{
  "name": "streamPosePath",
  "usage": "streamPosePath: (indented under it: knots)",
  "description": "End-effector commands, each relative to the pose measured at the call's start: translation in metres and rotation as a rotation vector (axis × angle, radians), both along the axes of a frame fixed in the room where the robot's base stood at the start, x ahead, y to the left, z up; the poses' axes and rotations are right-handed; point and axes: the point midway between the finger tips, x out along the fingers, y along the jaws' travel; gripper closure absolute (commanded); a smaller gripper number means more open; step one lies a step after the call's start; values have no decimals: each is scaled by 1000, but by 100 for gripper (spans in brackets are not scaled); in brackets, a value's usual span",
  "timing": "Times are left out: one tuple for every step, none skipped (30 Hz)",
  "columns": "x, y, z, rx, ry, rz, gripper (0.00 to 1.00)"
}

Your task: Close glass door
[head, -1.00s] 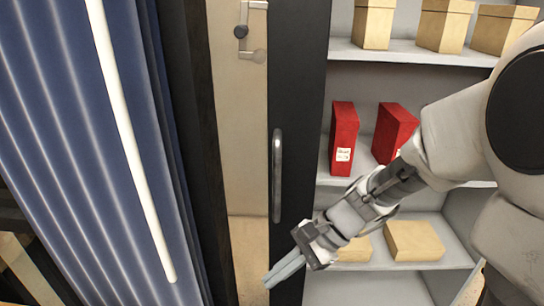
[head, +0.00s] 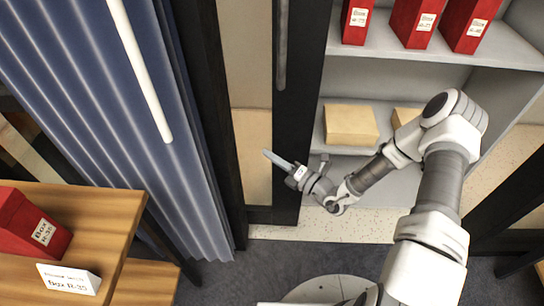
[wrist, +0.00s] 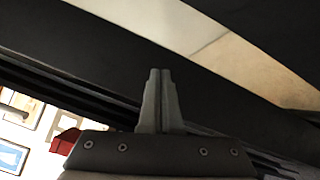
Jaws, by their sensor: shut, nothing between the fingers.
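The glass door (head: 298,95) has a dark frame around a tall pane (head: 252,155) and covers the left part of the cabinet. Its grey bar handle (head: 281,45) is at the top of the head view. The shelves right of the door are uncovered. My gripper (head: 268,155) is shut and empty, low in front of the door and below the handle, its tips pointing left. In the wrist view, the closed fingers (wrist: 160,98) appear against dark frame parts. I cannot tell whether they touch the door.
Cabinet shelves (head: 400,45) hold red boxes (head: 412,22) and tan boxes (head: 350,125). A blue curtain (head: 120,110) hangs at left. A wooden shelf unit (head: 105,215) with a red box (head: 32,228) stands at lower left. Some floor (head: 240,275) is clear.

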Motion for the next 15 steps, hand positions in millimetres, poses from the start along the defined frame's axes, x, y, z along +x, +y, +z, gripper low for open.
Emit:
streamPosePath:
  knots:
    - [3,-5,-24,51,65,-58,100]
    - [5,-7,-34,76,98,-89,100]
    - [6,-10,-45,106,137,-125,100]
    - [7,-12,-53,128,163,-150,100]
    - [8,-14,-59,145,185,-172,100]
    - [9,-16,-67,166,211,-199,100]
    - [10,-17,-72,179,227,-213,100]
    - [10,-19,-76,190,242,-227,100]
    - [11,-19,-80,200,256,-241,100]
    - [11,-20,-82,206,263,-247,100]
    - [12,-20,-84,211,268,-253,100]
    - [13,-19,-85,215,273,-259,100]
    - [15,-18,-86,215,274,-259,100]
    - [17,-16,-86,216,275,-259,100]
    - [21,-13,-87,215,274,-259,100]
